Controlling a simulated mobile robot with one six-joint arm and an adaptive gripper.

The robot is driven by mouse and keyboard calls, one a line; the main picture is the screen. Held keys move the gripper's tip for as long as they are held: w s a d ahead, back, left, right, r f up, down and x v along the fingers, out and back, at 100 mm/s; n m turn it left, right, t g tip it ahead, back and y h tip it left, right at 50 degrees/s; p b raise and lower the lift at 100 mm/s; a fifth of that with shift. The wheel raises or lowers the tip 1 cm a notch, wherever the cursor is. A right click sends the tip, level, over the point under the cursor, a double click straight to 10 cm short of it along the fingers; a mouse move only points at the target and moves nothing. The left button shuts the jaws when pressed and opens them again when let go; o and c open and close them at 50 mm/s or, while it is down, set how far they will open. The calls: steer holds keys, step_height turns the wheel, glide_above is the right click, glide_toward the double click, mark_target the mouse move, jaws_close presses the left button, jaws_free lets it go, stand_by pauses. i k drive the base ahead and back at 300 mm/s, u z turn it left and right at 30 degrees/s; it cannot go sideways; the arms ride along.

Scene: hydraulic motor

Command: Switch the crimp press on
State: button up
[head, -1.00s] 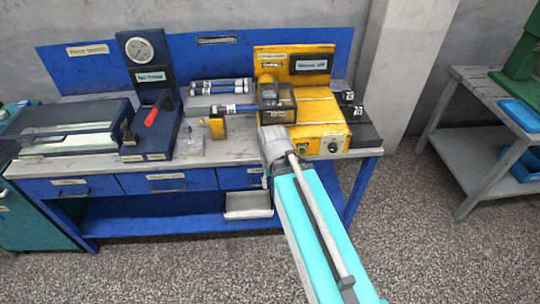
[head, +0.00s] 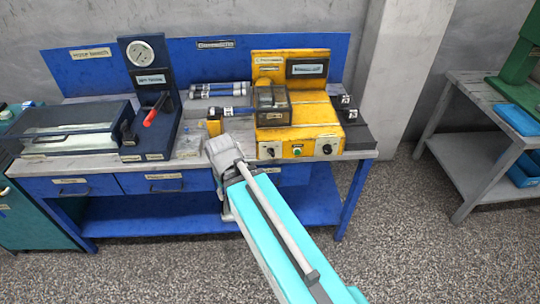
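The yellow crimp press (head: 318,112) stands at the right of the blue bench. Its front panel carries a small dark knob at left (head: 270,152), a green button (head: 297,151) and a larger black knob (head: 327,149) at right. A dark see-through guard (head: 272,100) covers its working area. A hose with blue bands (head: 228,112) lies up to the guard's left side. The grey end of my arm (head: 222,150) is in front of the bench, left of the panel and apart from it. My gripper's fingers cannot be made out, so its opening is unclear.
Left of the press stand a dark gauge stand with a red-handled lever (head: 155,110) and a covered dark box (head: 70,128). Several blue-banded hoses (head: 220,89) lie at the back. A grey table (head: 460,120) stands at the far right. The floor in front is clear.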

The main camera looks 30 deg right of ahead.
mark_target(271, 151)
steer(key=k, duration=1.7)
steer(key=z, duration=0.7)
steer(key=i, duration=1)
